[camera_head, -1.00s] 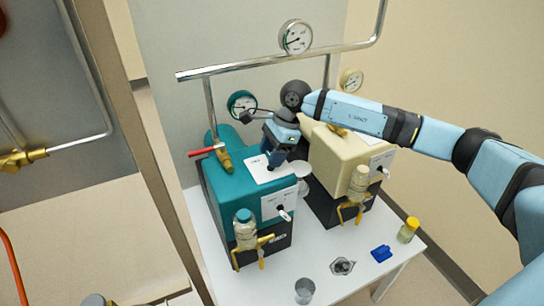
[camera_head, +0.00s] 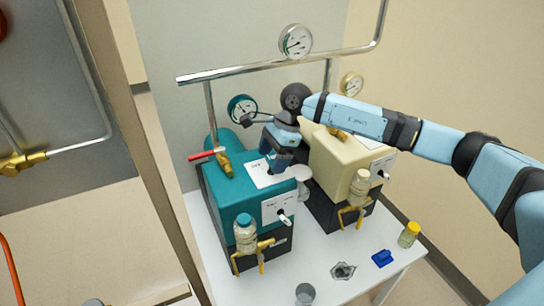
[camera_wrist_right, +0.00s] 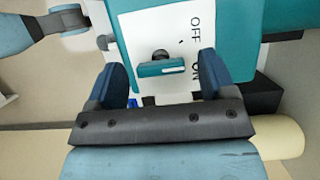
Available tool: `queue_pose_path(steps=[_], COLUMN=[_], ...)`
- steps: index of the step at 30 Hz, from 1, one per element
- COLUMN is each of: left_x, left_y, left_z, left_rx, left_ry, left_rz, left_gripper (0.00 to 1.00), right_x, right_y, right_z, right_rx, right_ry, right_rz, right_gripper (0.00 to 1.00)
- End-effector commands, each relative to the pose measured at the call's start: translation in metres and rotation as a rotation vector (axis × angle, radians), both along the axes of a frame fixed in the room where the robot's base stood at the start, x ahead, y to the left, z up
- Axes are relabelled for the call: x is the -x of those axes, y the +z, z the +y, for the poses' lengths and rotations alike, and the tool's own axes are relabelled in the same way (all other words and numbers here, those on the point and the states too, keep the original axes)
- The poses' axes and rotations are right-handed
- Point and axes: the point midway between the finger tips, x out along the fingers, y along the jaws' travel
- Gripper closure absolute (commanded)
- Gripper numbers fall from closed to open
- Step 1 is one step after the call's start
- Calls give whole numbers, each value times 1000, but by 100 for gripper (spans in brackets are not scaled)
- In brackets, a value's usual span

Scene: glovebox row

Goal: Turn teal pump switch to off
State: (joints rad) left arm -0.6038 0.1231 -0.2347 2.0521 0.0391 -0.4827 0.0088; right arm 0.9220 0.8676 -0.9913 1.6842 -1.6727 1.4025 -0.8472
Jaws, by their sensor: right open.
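The teal pump (camera_head: 217,193) stands on the white table, with a white plate (camera_head: 262,176) on its top. In the right wrist view the white plate (camera_wrist_right: 150,22) carries the words OFF and ON and a teal switch lever (camera_wrist_right: 160,69). The lever lies across the picture, close to level. My right gripper (camera_head: 280,167) is above the pump's top and hides the lever in the head view. In the wrist view my right gripper (camera_wrist_right: 162,75) is open, one finger on each side of the lever, with gaps visible.
A cream pump (camera_head: 340,158) stands close on the right. A red-handled valve (camera_head: 208,154), gauges and steel pipes (camera_head: 250,62) stand behind. A glass bottle (camera_head: 246,235) is on the teal pump's front. A blue item (camera_head: 382,258) and yellow-capped vial (camera_head: 408,236) lie near the table's front right.

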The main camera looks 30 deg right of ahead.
Motion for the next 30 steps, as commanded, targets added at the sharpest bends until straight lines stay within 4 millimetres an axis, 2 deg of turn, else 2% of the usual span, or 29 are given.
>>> queue_pose_path(steps=[5, 15, 18, 24, 30], left_x=[0, -1, -1, -1, 0], left_y=[0, 2, 2, 2, 1], left_z=[-3, -3, -2, 1, 1], left_rx=[9, 8, 5, -2, -5], left_ry=[6, 5, 3, -2, -4], left_rz=[0, -6, -8, -8, -7], left_gripper=[62, 62, 62, 62, 62], right_x=[0, 1, 2, 3, 3], right_y=[22, 92, 108, 124, 127], right_z=[-9, -38, -44, -51, -52], right_rx=[0, 0, 0, -1, -1], right_ry=[-2, -2, -1, 0, 0], right_rz=[-3, -5, -3, -1, 0], right_gripper=[23, 23, 23, 23, 23])
